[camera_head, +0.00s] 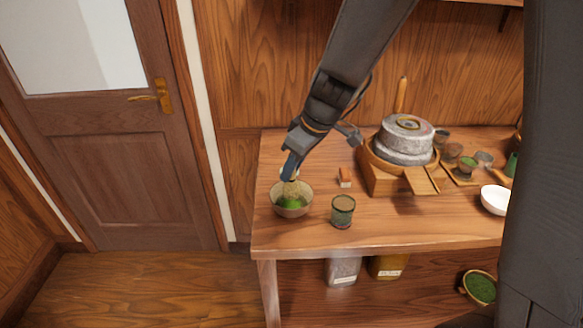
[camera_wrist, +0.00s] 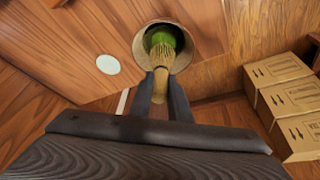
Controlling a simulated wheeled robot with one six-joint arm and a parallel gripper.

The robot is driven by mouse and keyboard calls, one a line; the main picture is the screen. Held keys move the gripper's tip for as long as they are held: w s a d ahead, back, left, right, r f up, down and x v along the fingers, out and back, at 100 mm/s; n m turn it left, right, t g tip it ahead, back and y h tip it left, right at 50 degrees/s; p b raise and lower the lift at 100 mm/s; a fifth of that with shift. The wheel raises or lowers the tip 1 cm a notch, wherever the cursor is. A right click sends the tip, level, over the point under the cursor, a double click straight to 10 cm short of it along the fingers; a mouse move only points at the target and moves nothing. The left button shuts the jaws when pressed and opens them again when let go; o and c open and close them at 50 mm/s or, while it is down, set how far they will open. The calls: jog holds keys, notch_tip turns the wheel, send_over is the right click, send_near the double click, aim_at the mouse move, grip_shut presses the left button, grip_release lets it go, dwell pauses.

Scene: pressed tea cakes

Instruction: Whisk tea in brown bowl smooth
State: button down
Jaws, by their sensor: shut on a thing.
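The brown bowl (camera_head: 291,207) stands near the left end of the wooden table, with green tea inside. A bamboo whisk (camera_head: 291,188) points down into the bowl, its tines at the green tea. My gripper (camera_head: 289,176) is above the bowl and shut on the whisk's handle. In the wrist view, my gripper (camera_wrist: 160,84) holds the whisk (camera_wrist: 161,62) between its two fingers, and the bowl (camera_wrist: 143,42) shows beyond with green tea (camera_wrist: 180,38) in it. The whisk tips are partly hidden against the tea, so their depth is unclear.
A stone mill (camera_head: 404,142) sits on a wooden base farther right. A white bowl (camera_head: 494,199) is at the right. The table's left edge is close to the bowl.

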aim_at(292, 179)
jog(key=shift+f+b, duration=2.2)
jog(key=shift+b, duration=0.2)
jog(key=shift+a, duration=0.1)
